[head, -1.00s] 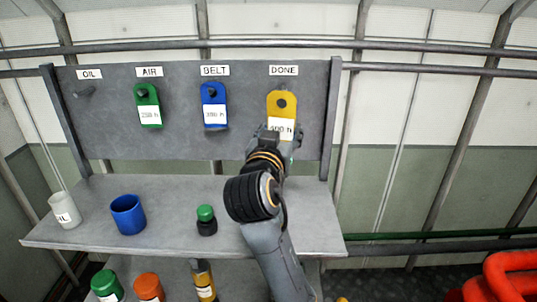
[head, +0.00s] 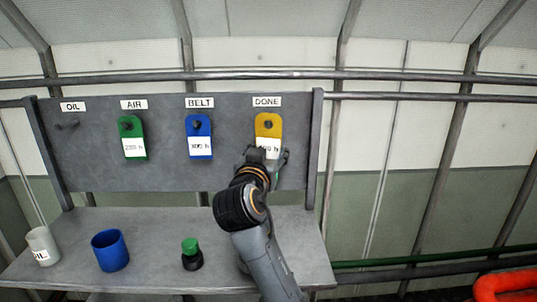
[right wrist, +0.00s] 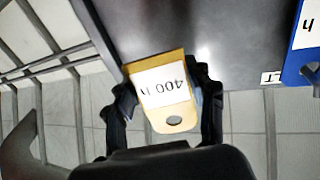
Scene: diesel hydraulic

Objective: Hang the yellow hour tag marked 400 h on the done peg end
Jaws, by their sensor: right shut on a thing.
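The yellow tag marked 400 h (head: 268,127) is upright in front of the board (head: 90,165), just below the DONE label (head: 267,101). Its hole is level with the holes of the hung tags and looks dark. I cannot tell whether the done peg passes through it; the peg is not clearly visible. My right gripper (head: 268,158) is shut on the tag's lower part. In the right wrist view, the gripper's fingers (right wrist: 164,100) are on both sides of the tag (right wrist: 160,70), with its print upside down. My left gripper is not in view.
A green tag (head: 132,128) hangs under AIR and a blue tag (head: 199,130) under BELT. The OIL peg (head: 68,125) is bare.

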